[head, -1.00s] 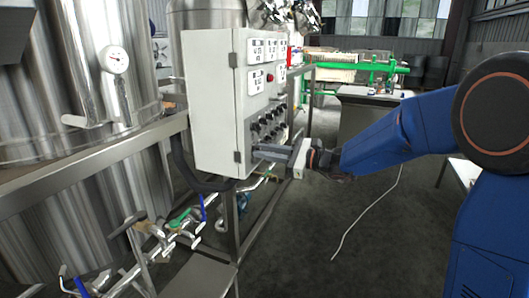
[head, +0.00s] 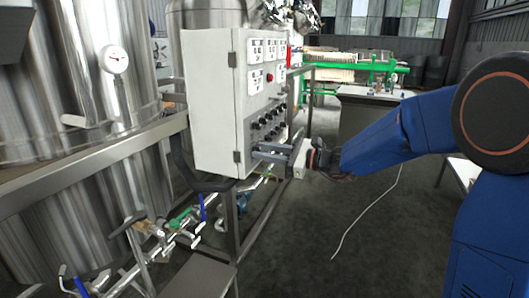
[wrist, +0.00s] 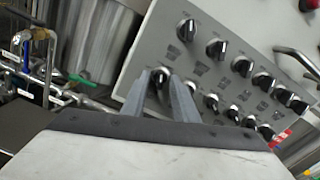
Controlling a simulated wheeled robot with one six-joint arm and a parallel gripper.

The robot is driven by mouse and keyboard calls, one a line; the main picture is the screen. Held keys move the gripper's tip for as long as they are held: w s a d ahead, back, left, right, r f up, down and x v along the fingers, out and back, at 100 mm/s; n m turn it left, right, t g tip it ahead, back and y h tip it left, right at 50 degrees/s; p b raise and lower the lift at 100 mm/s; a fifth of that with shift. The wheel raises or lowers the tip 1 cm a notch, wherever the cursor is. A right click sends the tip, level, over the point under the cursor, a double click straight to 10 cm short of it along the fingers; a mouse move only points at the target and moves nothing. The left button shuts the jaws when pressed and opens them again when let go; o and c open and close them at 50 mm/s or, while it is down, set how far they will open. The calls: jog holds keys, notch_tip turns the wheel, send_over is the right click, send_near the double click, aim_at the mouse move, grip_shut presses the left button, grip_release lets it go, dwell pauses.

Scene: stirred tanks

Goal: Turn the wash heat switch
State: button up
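The grey-white control box (head: 208,105) stands left of centre in the head view, with black rotary switches on its front. My gripper (head: 256,153) is at the lowest part of that front. In the wrist view my gripper's two fingers (wrist: 160,80) point at the panel, close together. A black switch knob (wrist: 160,76) shows between the fingertips, partly hidden by them. I cannot tell if the fingers press on it. The switch labels are too small to read, so I cannot tell which is wash heat.
Other knobs sit close by, such as this one (wrist: 187,30) above and right of my fingers. A red button (head: 269,77) and several displays are higher up. Steel tanks (head: 115,120) and pipes with valves stand left. The floor (head: 310,230) right of the box's frame is mostly clear.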

jog(key=v, duration=1.7)
jog(key=shift+d, duration=0.2)
jog(key=shift+s, duration=0.1)
jog(key=s+f+n+g+h, duration=0.2)
jog(key=s+f+n+h, duration=0.25)
jog(key=s, duration=0.65)
jog(key=s+f+n+g+h, duration=0.3)
jog(key=s+n, duration=0.2)
jog(key=s, duration=0.6)
jog(key=s+d+f+n+t+h, duration=0.1)
jog(key=s+d+f+n+h, duration=0.1)
jog(key=s+d+n+h, duration=0.2)
jog(key=s+d+f+n+t+h, duration=0.2)
jog(key=s+d+n+h, duration=0.2)
jog(key=s+d, duration=0.3)
jog(key=shift+s+d+f+t+h, duration=0.35)
jog(key=shift+d+h, duration=0.4)
jog(key=shift+d, duration=1.75)
jog(key=shift+n, duration=0.25)
